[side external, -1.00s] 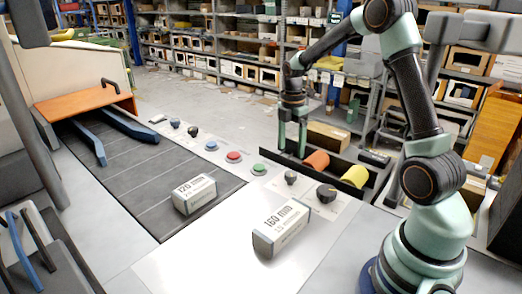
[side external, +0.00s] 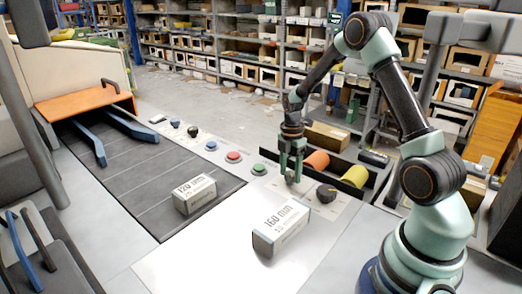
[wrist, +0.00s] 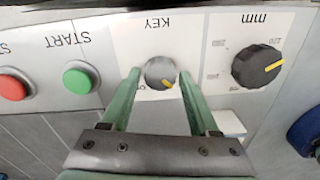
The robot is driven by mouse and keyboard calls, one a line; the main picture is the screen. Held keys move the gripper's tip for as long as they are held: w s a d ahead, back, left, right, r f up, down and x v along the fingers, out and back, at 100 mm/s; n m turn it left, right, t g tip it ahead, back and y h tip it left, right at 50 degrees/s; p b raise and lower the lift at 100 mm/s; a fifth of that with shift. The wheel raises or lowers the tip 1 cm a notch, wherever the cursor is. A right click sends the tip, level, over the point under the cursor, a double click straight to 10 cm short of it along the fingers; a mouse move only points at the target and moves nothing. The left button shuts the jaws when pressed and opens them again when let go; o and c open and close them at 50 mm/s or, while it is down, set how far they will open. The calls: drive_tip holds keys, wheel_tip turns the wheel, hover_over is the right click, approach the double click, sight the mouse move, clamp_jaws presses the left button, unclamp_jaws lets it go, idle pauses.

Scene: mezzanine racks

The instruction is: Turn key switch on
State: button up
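The key switch (wrist: 160,73) is a round grey knob with a yellow mark, on a white plate labelled KEY. In the wrist view the yellow mark points to the lower right. My gripper (wrist: 160,76) is open, with one green finger on each side of the knob; gaps seem to show between the fingers and the knob. In the side view my gripper (side external: 291,172) points down over the key switch, which it partly hides. I cannot tell whether the fingers touch the plate.
A larger black mm dial (wrist: 258,66) is beside the key plate. A green START button (wrist: 81,78) and a red button (wrist: 14,84) lie on the other side. A 160 mm box (side external: 281,229) stands close in front. A bin with orange and yellow rolls (side external: 354,176) is behind.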

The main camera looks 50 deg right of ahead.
clamp_jaws()
drive_tip(key=shift+m, duration=0.3)
drive_tip(key=m, duration=0.3)
drive_tip(key=shift+d+m, duration=0.1)
drive_tip(key=shift+m, duration=0.2)
drive_tip(key=m, duration=0.4)
drive_tip(key=shift+m, duration=0.3)
drive_tip(key=m, duration=0.4)
drive_tip(key=shift+d+m, duration=0.15)
drive_tip(key=shift+m, duration=0.15)
drive_tip(key=shift+d+m, duration=0.1)
drive_tip(key=shift+m, duration=2.2)
